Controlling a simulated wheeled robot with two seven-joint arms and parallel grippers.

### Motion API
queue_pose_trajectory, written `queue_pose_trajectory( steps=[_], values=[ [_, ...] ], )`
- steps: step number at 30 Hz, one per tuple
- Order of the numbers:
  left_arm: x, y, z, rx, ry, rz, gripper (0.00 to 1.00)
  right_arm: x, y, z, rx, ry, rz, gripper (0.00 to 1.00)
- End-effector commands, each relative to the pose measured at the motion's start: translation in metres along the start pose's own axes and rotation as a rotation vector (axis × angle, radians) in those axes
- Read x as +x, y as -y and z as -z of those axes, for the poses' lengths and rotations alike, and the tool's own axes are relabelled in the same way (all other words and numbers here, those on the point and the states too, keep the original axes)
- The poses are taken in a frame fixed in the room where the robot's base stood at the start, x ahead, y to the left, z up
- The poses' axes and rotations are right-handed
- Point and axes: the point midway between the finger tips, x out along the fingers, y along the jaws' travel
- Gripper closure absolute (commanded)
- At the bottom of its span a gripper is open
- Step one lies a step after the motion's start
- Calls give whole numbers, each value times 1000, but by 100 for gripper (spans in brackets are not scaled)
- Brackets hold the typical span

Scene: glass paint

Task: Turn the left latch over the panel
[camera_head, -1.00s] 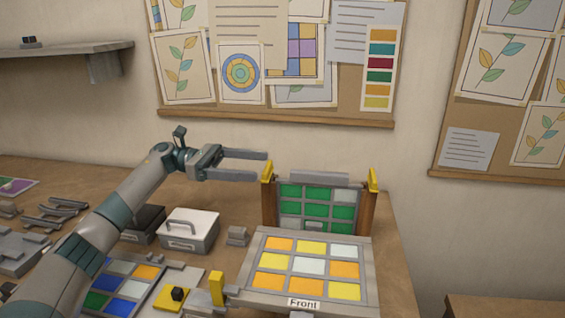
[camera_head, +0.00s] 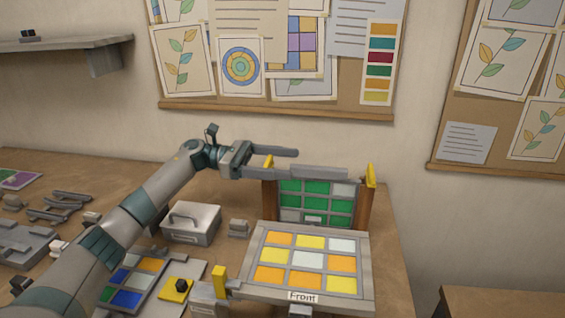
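An upright panel (camera_head: 317,200) of green and pale panes stands between two brown wooden posts. The left latch (camera_head: 268,161), a small yellow bar, tops the left post (camera_head: 270,203). The right latch (camera_head: 370,176), also yellow, tops the right post (camera_head: 364,208). My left gripper (camera_head: 321,163) is open at the left latch, one finger behind it and one in front. The front finger hides the latch's lower part and crosses before the panel's top edge. I cannot tell whether either finger touches the latch. My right gripper is out of view.
A framed panel of orange, yellow and pale panes (camera_head: 307,262), labelled "Front", lies before the upright panel. A white box (camera_head: 191,223) and a small grey block (camera_head: 238,228) stand left of it. A yellow block (camera_head: 219,281) stands near its left corner. Another coloured panel lies below my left arm.

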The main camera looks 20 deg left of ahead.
Motion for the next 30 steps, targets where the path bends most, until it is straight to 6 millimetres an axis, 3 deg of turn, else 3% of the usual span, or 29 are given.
queue_pose_trajectory(
  steps=[1,5,17,30],
  values=[
    [0,0,0,0,0,0,30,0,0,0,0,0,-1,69],
    [0,0,0,0,0,0,61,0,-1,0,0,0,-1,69],
    [0,-1,1,0,0,-34,61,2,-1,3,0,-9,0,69],
    [-2,-9,0,1,0,-267,61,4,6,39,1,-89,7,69]
  ],
)
